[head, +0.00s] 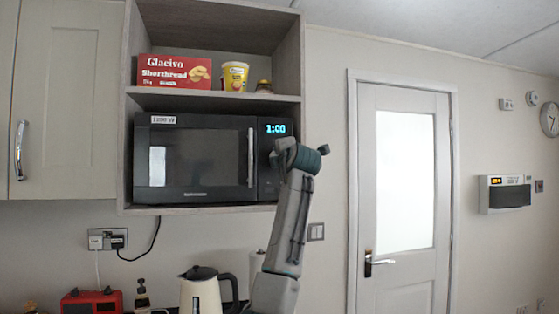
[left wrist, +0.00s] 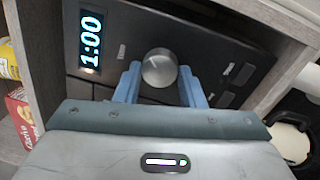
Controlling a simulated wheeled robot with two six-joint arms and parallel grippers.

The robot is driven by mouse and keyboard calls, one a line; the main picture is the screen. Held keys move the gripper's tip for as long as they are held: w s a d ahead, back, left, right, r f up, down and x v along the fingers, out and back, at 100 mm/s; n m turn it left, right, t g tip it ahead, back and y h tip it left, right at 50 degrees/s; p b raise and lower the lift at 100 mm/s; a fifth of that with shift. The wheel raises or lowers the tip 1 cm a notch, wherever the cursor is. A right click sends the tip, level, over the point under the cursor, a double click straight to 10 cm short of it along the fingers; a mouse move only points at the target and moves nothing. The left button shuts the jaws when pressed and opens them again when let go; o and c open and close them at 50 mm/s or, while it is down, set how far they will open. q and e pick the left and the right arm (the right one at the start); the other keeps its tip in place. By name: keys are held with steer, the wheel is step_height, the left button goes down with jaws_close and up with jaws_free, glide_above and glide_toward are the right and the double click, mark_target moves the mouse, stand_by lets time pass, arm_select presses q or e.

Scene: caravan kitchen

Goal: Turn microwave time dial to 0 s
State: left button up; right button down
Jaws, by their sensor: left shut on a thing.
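The black microwave (head: 195,160) sits on the lower shelf of a wall unit, its door closed. Its display (head: 276,129) reads 1:00, and the display also shows in the left wrist view (left wrist: 90,42). The round silver time dial (left wrist: 160,68) is on the control panel. My left gripper (left wrist: 158,82) is at the panel with its blue fingers on either side of the dial, shut on it. In the head view, my left arm covers the dial and the gripper's fingertips. My right gripper is in neither view.
A red shortbread box (head: 174,73) and a yellow tub (head: 234,76) stand on the shelf above. A cream kettle (head: 201,290) and a red toaster (head: 92,302) stand below. The unit's side wall (left wrist: 38,60) is close to the panel.

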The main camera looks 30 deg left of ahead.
arm_select(q)
steer(key=shift+w+f+n+g+y, duration=0.1)
steer(key=shift+n+g+y, duration=0.15)
steer(key=shift+n, duration=2.05)
steer(key=shift+n+g+y, duration=0.15)
steer(key=shift+n+g, duration=0.1)
steer(key=shift+n, duration=2.05)
steer(key=o, duration=1)
steer(key=shift+d, duration=0.1)
